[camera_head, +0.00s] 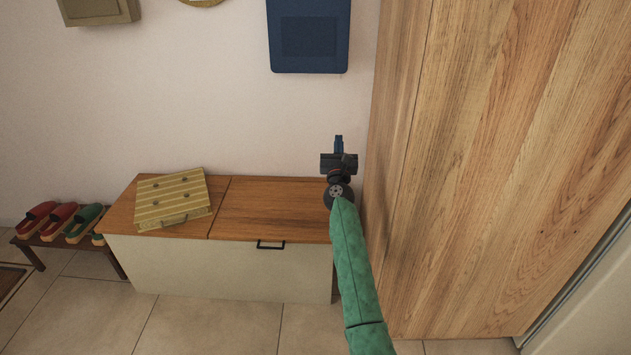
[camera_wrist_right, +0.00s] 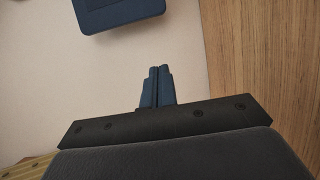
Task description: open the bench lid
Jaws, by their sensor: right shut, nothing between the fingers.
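The bench (camera_head: 215,265) is a cream box with a wooden top against the wall. Its top has two panels; the right panel is the lid (camera_head: 272,205), which lies flat and shut. A dark handle (camera_head: 270,245) sits at the front edge of the lid. My right gripper (camera_head: 339,140) is above the right end of the bench, by the tall wooden cabinet, with its fingers together and empty. In the right wrist view its blue fingers (camera_wrist_right: 157,86) point toward the wall. My left gripper is not in view.
A yellow striped case (camera_head: 172,198) lies on the bench's left panel. A tall wooden cabinet (camera_head: 490,150) stands close on the right. A low rack (camera_head: 55,238) with red and green shoes is at the left. A blue panel (camera_head: 308,35) hangs on the wall. Tiled floor in front is clear.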

